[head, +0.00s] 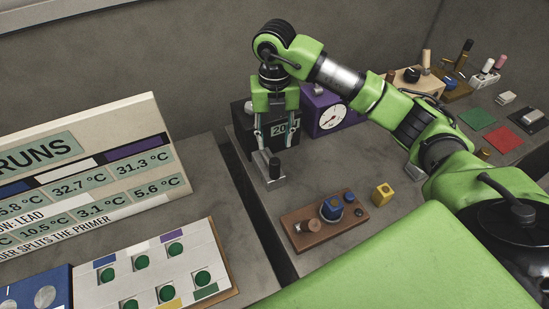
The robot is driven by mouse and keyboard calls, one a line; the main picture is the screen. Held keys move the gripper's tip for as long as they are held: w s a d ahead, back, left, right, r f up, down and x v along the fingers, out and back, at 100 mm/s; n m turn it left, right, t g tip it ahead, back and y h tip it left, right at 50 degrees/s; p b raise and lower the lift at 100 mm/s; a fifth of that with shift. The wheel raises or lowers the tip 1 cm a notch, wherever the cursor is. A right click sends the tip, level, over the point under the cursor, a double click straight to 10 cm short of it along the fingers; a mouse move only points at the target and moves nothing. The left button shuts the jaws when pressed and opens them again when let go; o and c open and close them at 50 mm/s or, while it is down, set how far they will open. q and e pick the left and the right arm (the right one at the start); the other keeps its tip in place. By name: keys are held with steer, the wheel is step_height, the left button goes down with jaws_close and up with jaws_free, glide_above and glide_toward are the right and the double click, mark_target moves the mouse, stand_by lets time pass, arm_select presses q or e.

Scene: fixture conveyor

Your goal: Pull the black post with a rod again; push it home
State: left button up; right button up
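A short black post (275,168) stands upright on a small grey metal base (268,183), in front of a black box with a display (285,130) reading something like 20. My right gripper (277,140) points down just above and behind the post in the picture, in front of the box. Its two fingers are apart, and I see nothing held between them. Whether a finger touches the post or the box cannot be told. A rod is not clearly made out. My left gripper is not in view.
A purple dial gauge (328,119) stands right of the black box. A brown board (306,237) with knobs and a yellow block (382,194) lie in front. A temperature sign (90,185) and button panel (150,268) stand left, across a dark gap.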

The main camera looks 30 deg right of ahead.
mark_target(275, 160)
step_height(275, 160, down, 10)
steer(key=p, duration=0.2)
steer(key=shift+p, duration=0.35)
steer(key=shift+c, duration=0.5)
